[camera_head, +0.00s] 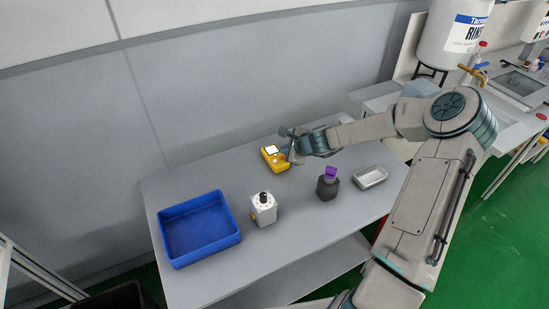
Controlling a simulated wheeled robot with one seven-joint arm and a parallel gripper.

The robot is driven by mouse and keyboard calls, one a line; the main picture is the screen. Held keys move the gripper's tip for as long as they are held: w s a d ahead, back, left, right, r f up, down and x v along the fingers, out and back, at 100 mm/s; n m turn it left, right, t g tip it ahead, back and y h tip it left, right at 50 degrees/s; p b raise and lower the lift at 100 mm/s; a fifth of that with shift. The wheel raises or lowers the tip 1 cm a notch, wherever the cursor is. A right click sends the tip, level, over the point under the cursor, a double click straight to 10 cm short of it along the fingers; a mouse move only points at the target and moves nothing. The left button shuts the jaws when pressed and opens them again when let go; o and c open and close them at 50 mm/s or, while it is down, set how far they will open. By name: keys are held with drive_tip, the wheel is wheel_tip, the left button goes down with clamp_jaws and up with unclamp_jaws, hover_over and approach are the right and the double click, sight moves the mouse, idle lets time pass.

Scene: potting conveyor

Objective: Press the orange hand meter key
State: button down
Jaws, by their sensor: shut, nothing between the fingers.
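The hand meter (275,158) is a small orange-yellow box with a pale screen. It lies on the grey table near the back edge. My gripper (287,153) is shut and empty, right at the right side of the meter in the picture. My fingers overlap the meter's right part, and I cannot tell whether they touch it. The key is too small to make out clearly and may be partly hidden by my fingers.
A blue tray (163,215) stands at the table's left. A white box with a black knob (264,210) stands mid-table. A dark bottle with a purple cap (327,187) and a metal dish (384,172) are at the right. The wall rises behind the table.

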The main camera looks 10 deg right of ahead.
wheel_tip(320, 180, up, 5)
drive_tip(key=p, duration=0.3)
drive_tip(key=shift+r, duration=0.2)
